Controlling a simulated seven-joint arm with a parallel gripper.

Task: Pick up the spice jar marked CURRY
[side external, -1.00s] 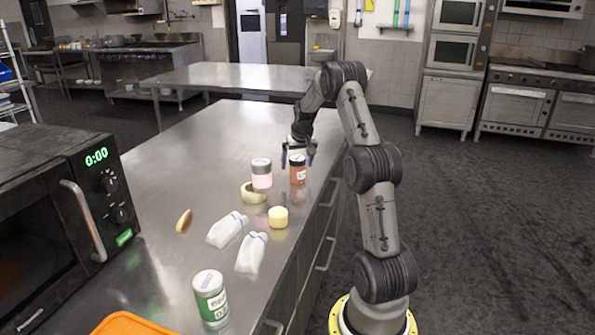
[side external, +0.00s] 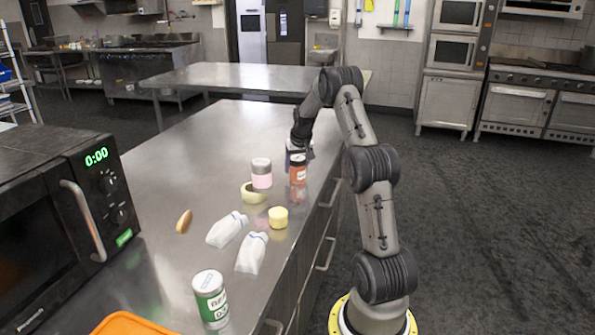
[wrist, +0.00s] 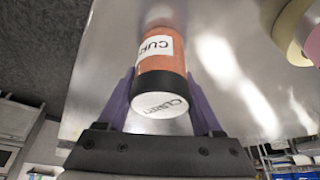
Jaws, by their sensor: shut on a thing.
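The CURRY spice jar (side external: 298,174), with an orange-red body and a white label, stands upright on the steel counter (side external: 215,140), near its right edge. In the wrist view the jar (wrist: 162,80) shows a pale lid with CURRY printed on it and part of the same word on its side label. My gripper (wrist: 160,74) has its purple fingers on either side of the jar and is shut on it. In the side view my gripper (side external: 298,155) is at the jar's top, partly hidden by the jar.
A pink jar with a grey lid (side external: 261,174) stands close to the left. A cream ring (side external: 252,194), a yellow cylinder (side external: 278,217) and two white bags (side external: 227,229) lie nearer. A green-white can (side external: 211,299) and a microwave (side external: 60,220) are in front.

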